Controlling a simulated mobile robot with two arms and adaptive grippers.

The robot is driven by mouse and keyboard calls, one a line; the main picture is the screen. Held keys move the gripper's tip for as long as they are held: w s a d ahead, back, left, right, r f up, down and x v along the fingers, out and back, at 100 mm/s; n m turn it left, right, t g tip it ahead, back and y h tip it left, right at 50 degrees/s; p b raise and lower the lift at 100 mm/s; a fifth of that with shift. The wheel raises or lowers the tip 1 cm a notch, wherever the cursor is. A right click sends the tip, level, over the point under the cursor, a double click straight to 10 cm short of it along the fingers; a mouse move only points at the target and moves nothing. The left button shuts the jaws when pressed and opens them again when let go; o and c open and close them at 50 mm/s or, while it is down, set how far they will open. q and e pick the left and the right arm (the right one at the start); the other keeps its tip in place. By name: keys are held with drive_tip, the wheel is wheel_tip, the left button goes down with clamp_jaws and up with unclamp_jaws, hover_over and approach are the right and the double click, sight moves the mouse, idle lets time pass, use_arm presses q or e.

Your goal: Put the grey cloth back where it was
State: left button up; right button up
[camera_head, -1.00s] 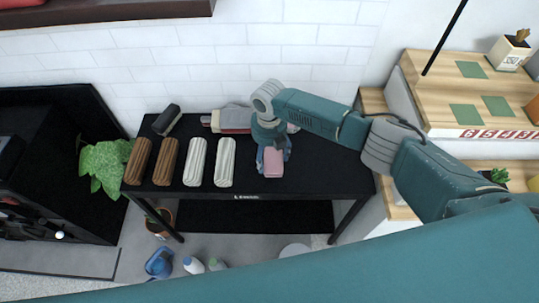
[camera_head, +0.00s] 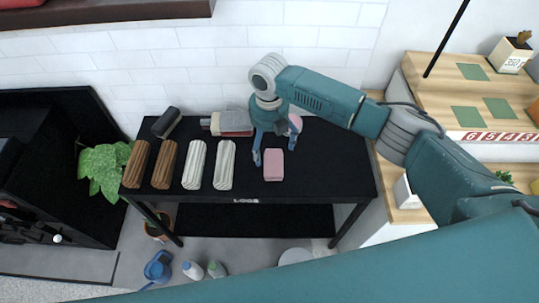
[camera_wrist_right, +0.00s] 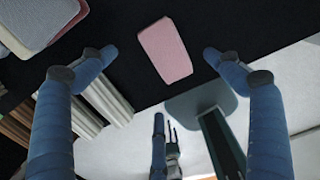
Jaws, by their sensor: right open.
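A folded grey cloth (camera_head: 236,121) lies at the back of the black table, with a red edge showing against it. In the right wrist view, the grey cloth (camera_wrist_right: 48,18) is at the upper left. A pink folded piece (camera_head: 273,166) lies flat near the table's front edge; it also shows in the right wrist view (camera_wrist_right: 165,50). My right gripper (camera_head: 274,149) is open and empty, with its fingers spread above and behind the pink piece. In the wrist view, blue finger-like parts (camera_wrist_right: 158,140) show low in the middle; I cannot tell their state.
The table's right side is bare. Wooden steps (camera_head: 470,100) stand at the right.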

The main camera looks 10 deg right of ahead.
drive_tip(key=shift+r, duration=2.1)
